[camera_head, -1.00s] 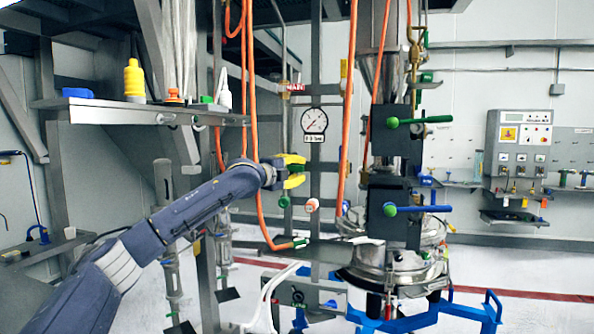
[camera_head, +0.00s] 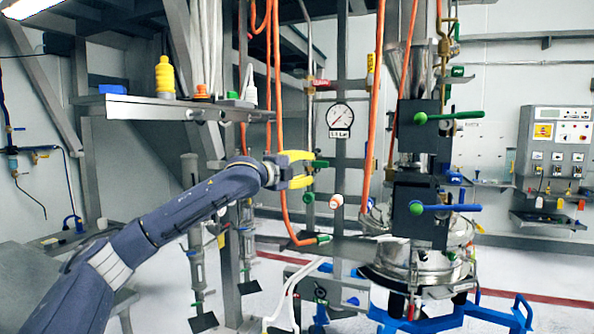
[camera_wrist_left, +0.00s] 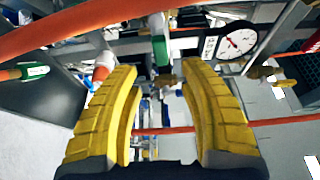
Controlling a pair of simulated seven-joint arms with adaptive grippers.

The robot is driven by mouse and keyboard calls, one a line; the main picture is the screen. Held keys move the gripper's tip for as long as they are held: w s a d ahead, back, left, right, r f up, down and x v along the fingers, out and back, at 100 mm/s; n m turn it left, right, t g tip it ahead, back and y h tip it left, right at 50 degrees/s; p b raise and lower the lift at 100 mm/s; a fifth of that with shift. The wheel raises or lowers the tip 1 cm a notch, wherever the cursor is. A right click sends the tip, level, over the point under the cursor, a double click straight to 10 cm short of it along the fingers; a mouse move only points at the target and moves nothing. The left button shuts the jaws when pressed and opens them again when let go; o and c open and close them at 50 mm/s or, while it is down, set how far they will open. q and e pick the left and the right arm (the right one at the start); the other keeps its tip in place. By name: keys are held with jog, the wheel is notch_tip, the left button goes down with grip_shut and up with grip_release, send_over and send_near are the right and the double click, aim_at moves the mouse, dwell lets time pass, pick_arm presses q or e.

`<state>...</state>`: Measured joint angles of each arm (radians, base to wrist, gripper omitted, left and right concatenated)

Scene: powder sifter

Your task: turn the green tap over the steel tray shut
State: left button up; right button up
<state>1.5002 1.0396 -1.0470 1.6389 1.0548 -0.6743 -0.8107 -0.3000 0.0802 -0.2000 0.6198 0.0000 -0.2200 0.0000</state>
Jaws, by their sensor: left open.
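My left gripper (camera_head: 313,169), with yellow fingers, is open beside the pipework left of the round gauge. A green tap handle (camera_head: 321,163) shows at its fingertips in the head view. In the left wrist view a green handle (camera_wrist_left: 160,52) with a brass fitting shows in the gap between the open fingertips (camera_wrist_left: 158,78). I cannot tell whether either finger touches it. A flat grey steel tray (camera_head: 345,249) lies lower down, below the gripper and partly hidden by hoses. My right gripper is not in view.
Orange hoses (camera_head: 281,100) hang close by the gripper, and one crosses the left wrist view (camera_wrist_left: 70,28). A pressure gauge (camera_head: 340,117) is just right. A steel machine with a green lever (camera_head: 455,116) and a blue lever (camera_head: 445,208) stands further right. A shelf (camera_head: 150,108) is above my arm.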

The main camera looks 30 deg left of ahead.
pick_arm(q)
jog(key=shift+v, duration=2)
